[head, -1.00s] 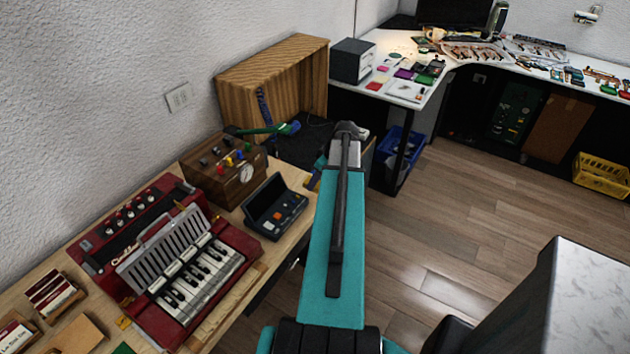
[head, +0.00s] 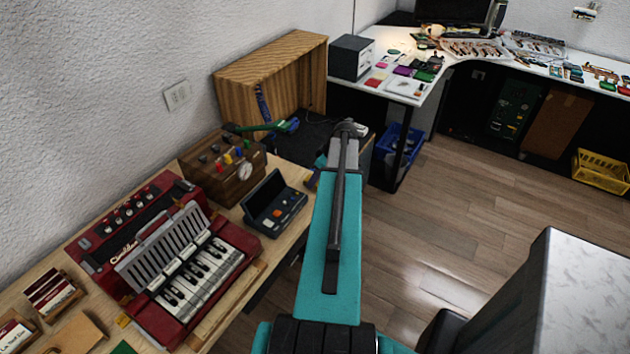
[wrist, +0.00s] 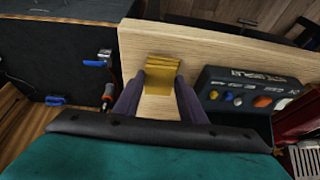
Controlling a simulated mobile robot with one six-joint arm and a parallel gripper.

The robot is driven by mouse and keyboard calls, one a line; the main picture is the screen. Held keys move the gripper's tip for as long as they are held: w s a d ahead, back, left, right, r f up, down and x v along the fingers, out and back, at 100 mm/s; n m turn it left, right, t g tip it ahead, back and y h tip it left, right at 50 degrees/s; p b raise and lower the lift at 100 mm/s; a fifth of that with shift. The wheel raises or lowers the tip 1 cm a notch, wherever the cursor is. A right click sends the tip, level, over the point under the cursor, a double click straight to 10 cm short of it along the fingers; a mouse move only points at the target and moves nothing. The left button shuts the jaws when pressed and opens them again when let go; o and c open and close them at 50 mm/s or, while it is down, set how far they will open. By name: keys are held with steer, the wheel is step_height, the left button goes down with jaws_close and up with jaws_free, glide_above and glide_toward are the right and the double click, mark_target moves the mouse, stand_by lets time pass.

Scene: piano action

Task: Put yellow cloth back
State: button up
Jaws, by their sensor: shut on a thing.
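In the wrist view, the yellow cloth (wrist: 162,62) is a small folded piece at the tips of my gripper (wrist: 162,78). The two dark fingers stand either side of the cloth and are shut on it. Behind it is the light wooden tabletop (wrist: 215,45); I cannot tell whether the cloth touches the wood. In the head view my own arm covers most of the gripper, and the cloth does not show clearly.
A dark device with coloured knobs (wrist: 250,95) is close to the right of my gripper. A black panel with blue clips (wrist: 60,62) is at the left. In the head view, a red accordion (head: 185,262) and a wooden control box (head: 222,168) stand on the table.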

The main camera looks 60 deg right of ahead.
steer(key=shift+w+f, duration=0.1)
steer(key=shift+f, duration=0.3)
steer(key=shift+f, duration=0.15)
steer(key=o, duration=1.1)
steer(key=shift+r, duration=0.25)
steer(key=b+v, duration=0.3)
steer(key=v, duration=0.9)
steer(key=shift+b, duration=0.35)
